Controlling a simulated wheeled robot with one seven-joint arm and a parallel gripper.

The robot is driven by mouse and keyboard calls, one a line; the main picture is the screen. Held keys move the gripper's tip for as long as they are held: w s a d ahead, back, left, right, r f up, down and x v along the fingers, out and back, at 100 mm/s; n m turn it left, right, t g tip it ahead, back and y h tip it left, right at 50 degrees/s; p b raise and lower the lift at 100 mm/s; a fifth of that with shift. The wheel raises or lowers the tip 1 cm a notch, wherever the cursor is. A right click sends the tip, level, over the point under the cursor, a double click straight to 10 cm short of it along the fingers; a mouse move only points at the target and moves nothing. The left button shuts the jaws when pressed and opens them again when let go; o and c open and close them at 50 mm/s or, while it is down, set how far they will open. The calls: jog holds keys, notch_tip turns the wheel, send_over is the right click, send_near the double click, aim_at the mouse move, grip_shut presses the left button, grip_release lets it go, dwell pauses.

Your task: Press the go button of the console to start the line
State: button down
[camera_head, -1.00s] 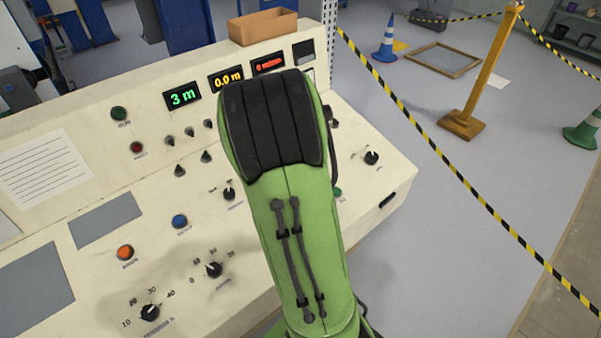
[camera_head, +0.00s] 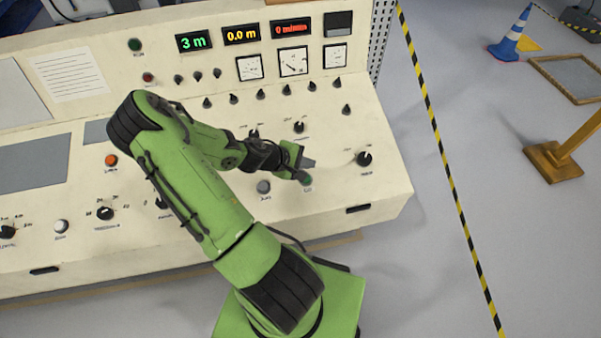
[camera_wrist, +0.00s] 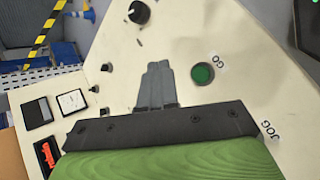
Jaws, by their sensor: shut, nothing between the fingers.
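The cream console (camera_head: 230,215) fills the left and middle of the head view. Its green go button (camera_wrist: 203,73), labelled GO, is plain in the wrist view, to the right of my fingertips. In the head view the go button (camera_head: 306,179) shows just below my gripper (camera_head: 309,163). In the wrist view my gripper (camera_wrist: 156,68) has its grey fingers together and empty, over the panel beside the button. I cannot tell how far above the panel they are. The button is not covered.
A grey jog button (camera_head: 264,187) lies left of the go button, and a black knob (camera_head: 364,158) right of it. Displays (camera_head: 241,35) read 3 m, 0.0 m and 0 m/min. Striped tape (camera_head: 440,150) runs along the floor to the right.

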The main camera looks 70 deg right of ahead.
jog(key=f+b, duration=0.2)
jog(key=f, duration=0.1)
jog(key=w+d+f+b, duration=0.1)
jog(key=f+b, duration=0.4)
jog(key=shift+w+d+f, duration=0.15)
jog(key=shift+d+f, duration=0.15)
jog(key=shift+f, duration=0.05)
dwell(1.9)
jog(key=shift+d+f+b, duration=0.1)
jog(key=shift+f+b, duration=0.2)
jog(key=shift+f, duration=0.05)
jog(key=shift+w+f+b, duration=0.1)
jog(key=shift+f+b, duration=0.3)
jog(key=shift+f, duration=0.1)
dwell(0.5)
jog(key=shift+r+p, duration=0.7)
jog(key=shift+r, duration=0.2)
